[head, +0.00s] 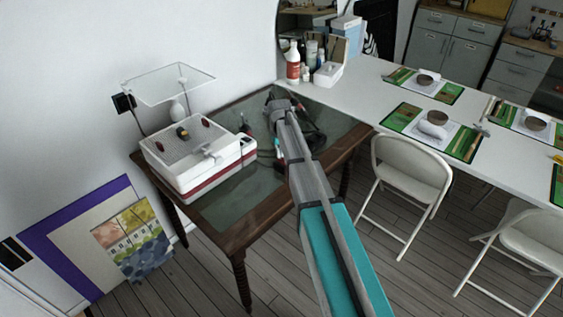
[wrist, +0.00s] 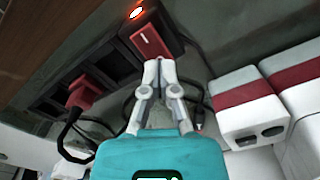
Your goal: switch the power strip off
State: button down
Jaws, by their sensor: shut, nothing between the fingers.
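The dark power strip (wrist: 115,65) runs diagonally across the wrist view, with a red plug (wrist: 84,92) in one of its sockets. Near its upper right end is a red rocker switch (wrist: 151,40) with a white mark, and beside it an orange light (wrist: 136,12) glows. My gripper (wrist: 158,62) is shut and empty, its fingertips right at the near edge of the switch; I cannot tell whether they touch it. In the head view my gripper (head: 277,98) is over the far end of the glass-topped table, where my arm hides most of the strip.
A white-and-red box machine (head: 198,160) stands on the wooden table (head: 238,228), left of my arm; its side shows at right in the wrist view. Dark cables lie around the strip. A white table (head: 375,90) with bottles and place settings, and folding chairs (head: 412,165), stand right.

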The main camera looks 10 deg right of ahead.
aim_at(280, 159)
jog(key=shift+f+b, duration=0.65)
jog(key=shift+f, duration=0.05)
dwell(0.5)
jog(key=shift+r, duration=0.1)
jog(key=shift+r+p, duration=3.45)
jog(key=shift+p, duration=0.1)
jog(key=s+r+m+p, duration=0.1)
jog(key=s+r+p, duration=0.2)
jog(key=s, duration=2.6)
jog(key=shift+a, duration=0.2)
